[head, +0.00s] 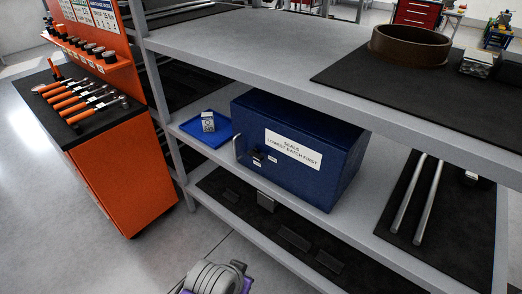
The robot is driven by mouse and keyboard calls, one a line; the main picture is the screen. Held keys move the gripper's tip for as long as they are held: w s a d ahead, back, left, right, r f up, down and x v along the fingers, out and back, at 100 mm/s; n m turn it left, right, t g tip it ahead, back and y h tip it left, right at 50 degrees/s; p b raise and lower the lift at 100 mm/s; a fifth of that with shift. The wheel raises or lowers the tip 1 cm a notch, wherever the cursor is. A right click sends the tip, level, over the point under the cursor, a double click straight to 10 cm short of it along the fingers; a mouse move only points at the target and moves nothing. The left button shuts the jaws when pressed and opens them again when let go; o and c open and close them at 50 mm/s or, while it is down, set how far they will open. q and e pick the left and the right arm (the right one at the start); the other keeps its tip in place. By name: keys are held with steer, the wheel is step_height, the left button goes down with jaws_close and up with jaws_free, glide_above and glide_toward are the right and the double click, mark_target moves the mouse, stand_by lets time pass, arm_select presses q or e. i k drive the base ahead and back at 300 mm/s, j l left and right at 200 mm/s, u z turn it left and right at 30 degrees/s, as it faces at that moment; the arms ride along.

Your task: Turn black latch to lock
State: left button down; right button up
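A dark blue box (285,137) stands on the middle shelf, with a white label reading "SEALS LOWEST BATCH FIRST" on its front. The small black latch (257,155) is on the left part of that front, with small white tags beside it. It is too small to tell which way the latch is turned. A thin light metal handle (236,148) sits at the left edge of the front. The front looks closed. Neither gripper shows; only a grey, rounded part with purple, probably of my arm, shows at the bottom edge, well below the box.
A blue tray (190,138) with a small grey block (208,121) lies left of the box. Two metal rods (428,200) lie on a black mat to its right. The upper shelf (240,45) overhangs the box. An orange tool cabinet (130,180) stands left; open floor lies in front.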

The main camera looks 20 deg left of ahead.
mark_target(254, 153)
steer(key=u, duration=0.4)
steer(key=j+u, duration=0.1)
steer(key=u, duration=0.3)
steer(key=i+u, duration=0.1)
steer(key=u, duration=0.75)
steer(key=i+j+u, duration=0.15)
steer(key=i, duration=0.15)
